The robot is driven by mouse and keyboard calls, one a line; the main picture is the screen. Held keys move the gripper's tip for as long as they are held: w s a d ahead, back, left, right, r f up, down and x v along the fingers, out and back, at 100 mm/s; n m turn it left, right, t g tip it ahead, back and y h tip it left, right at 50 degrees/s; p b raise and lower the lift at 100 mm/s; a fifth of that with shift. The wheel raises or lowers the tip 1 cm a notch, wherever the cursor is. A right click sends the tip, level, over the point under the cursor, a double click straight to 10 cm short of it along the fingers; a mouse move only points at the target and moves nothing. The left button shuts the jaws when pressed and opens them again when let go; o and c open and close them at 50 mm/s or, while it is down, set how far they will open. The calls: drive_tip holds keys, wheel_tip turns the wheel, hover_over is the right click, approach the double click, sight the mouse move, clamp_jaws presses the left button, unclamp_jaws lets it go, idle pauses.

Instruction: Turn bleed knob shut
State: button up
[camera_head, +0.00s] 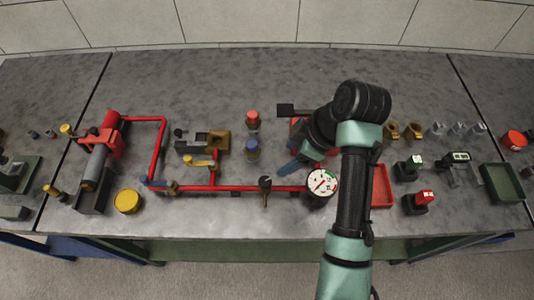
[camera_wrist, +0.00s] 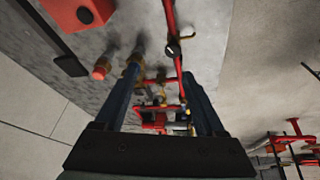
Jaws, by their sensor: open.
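A small black knob (camera_head: 265,183), which I take for the bleed knob, sits on a short brass stem at the red pipe, left of the white pressure gauge (camera_head: 321,182). In the wrist view a dark round knob (camera_wrist: 173,49) shows on the red pipe, beyond the fingertips and toward the right one. My gripper (camera_head: 289,168) is above the bench, up and to the right of the knob and apart from it. Its two blue fingers (camera_wrist: 161,72) are spread with nothing held between them. The marking on the knob is too small to read.
The red pipe (camera_head: 235,188) runs left along the bench (camera_head: 220,218). A brass lever valve (camera_head: 201,163) is to the left. A red tray (camera_head: 382,186) lies right of my arm. Bench in front is clear.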

sight(266, 181)
drive_tip(key=shift+g, duration=0.5)
drive_tip(key=p+x, duration=0.1)
drive_tip(key=x, duration=0.3)
drive_tip(key=s+p+x, duration=0.1)
drive_tip(key=x, duration=0.2)
drive_tip(key=p+x, duration=0.1)
drive_tip(key=x, duration=0.3)
drive_tip(key=shift+s+a+f, duration=0.2)
drive_tip(key=shift+a+f, duration=0.05)
drive_tip(key=shift+a, duration=0.1)
clamp_jaws()
